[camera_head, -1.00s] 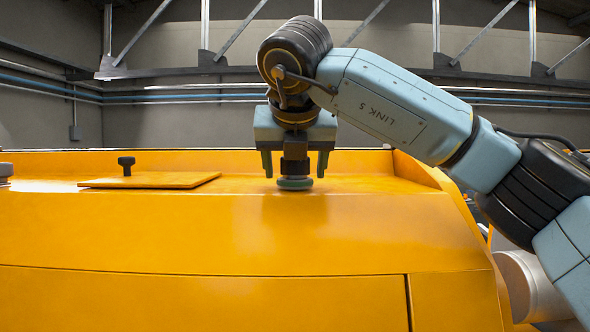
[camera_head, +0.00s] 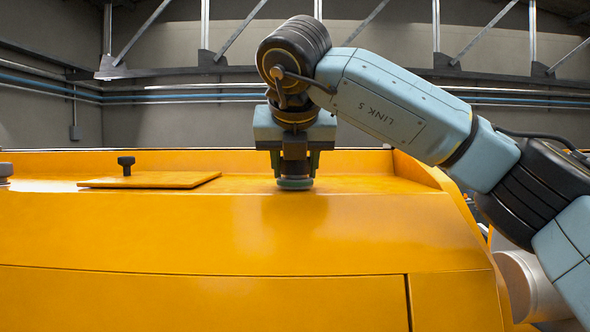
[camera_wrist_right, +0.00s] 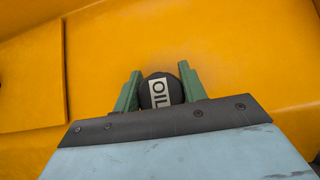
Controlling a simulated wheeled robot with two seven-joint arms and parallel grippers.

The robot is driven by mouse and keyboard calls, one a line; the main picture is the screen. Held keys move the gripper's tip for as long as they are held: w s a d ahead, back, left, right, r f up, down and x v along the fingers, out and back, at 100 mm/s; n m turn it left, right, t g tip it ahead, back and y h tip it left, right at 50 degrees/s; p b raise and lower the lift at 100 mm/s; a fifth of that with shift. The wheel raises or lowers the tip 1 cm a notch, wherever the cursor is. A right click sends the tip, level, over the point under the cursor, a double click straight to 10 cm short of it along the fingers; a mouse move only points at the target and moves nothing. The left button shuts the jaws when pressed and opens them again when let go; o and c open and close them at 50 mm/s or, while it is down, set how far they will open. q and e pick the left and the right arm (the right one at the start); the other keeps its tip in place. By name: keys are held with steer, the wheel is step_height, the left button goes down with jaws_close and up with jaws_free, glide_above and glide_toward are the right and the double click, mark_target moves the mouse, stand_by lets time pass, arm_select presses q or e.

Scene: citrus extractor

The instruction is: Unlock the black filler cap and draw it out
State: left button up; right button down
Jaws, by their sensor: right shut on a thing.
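In the head view my right gripper (camera_head: 294,165) points straight down at the cap. Below the fingers a grey-green round collar (camera_head: 295,184) sits on the yellow machine top (camera_head: 240,184). The cap stands upright over this collar and is mostly hidden by the fingers in the head view. My left gripper is not in view.
A raised yellow panel (camera_head: 160,180) lies on the machine top to the left, with a black knob (camera_head: 126,165) behind its middle. Another dark knob (camera_head: 4,173) stands at the far left edge. A raised yellow rim (camera_head: 425,172) bounds the right side.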

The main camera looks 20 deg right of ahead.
steer(key=m+h, duration=0.2)
steer(key=shift+m+g, duration=0.4)
steer(key=m+g+h, duration=0.1)
steer(key=m+h, duration=0.1)
steer(key=m, duration=0.1)
steer(key=shift+s+d+r+g, duration=0.2)
steer(key=shift+d+g, duration=0.1)
steer(key=shift+g, duration=0.1)
steer(key=shift+f+m+g+h, duration=0.15)
steer(key=shift+m+g+h, duration=0.15)
steer(key=shift+m, duration=0.4)
steer(key=shift+r, duration=1.15)
steer(key=shift+r, duration=0.15)
steer(key=c, duration=1.3)
jaws_free()
steer(key=shift+c, duration=0.2)
jaws_close()
steer(key=shift+r, duration=2.5)
